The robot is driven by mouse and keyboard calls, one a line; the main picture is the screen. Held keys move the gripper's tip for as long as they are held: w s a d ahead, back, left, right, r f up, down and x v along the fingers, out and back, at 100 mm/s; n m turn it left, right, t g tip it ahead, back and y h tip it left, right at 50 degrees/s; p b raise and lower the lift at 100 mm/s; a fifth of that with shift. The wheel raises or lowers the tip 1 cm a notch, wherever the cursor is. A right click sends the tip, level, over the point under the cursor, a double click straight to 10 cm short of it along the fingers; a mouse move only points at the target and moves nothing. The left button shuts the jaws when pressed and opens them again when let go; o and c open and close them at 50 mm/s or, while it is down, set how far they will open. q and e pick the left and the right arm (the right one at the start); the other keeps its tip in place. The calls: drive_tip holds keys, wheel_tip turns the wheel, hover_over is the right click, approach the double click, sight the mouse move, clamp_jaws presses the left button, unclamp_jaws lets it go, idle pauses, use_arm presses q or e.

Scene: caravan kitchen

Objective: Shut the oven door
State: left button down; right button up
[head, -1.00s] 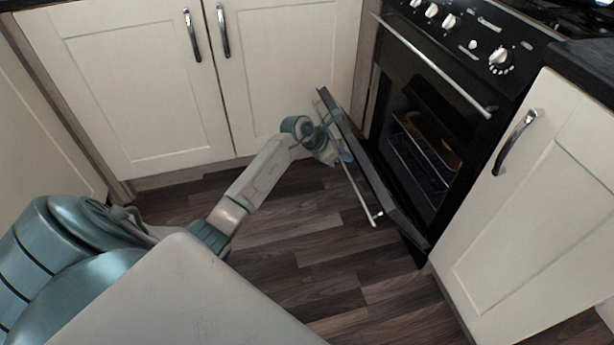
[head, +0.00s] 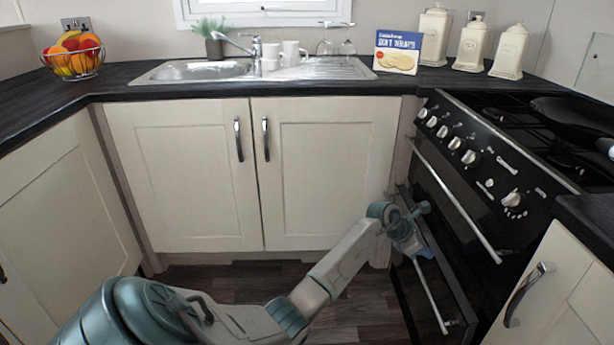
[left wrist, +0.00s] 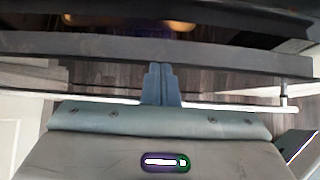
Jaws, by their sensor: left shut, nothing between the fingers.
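The oven door (head: 450,284) is dark with a pale bar handle (head: 432,296) and stands partly open, tilted out from the black oven (head: 462,205). In the left wrist view its edge (left wrist: 230,62) runs across the picture, with the dark oven interior beyond it. My left gripper (head: 424,250) is at the outer side of the door, near the handle's far end. In the left wrist view the shut fingers (left wrist: 161,84) cross the handle (left wrist: 235,107) and reach the door, touching or very close. Nothing is between them. My right gripper is out of view.
Cream cupboards (head: 325,175) stand behind and left of my arm, and another cream cupboard (head: 555,290) is right of the oven. The dark worktop (head: 110,92) carries a fruit bowl (head: 74,58), and a pan (head: 575,115) is on the hob. Some floor (head: 360,310) is clear.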

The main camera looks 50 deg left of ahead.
use_arm(q)
drive_tip(key=shift+w+d+r, duration=0.15)
drive_tip(key=shift+w+d, duration=0.55)
drive_tip(key=shift+w, duration=0.2)
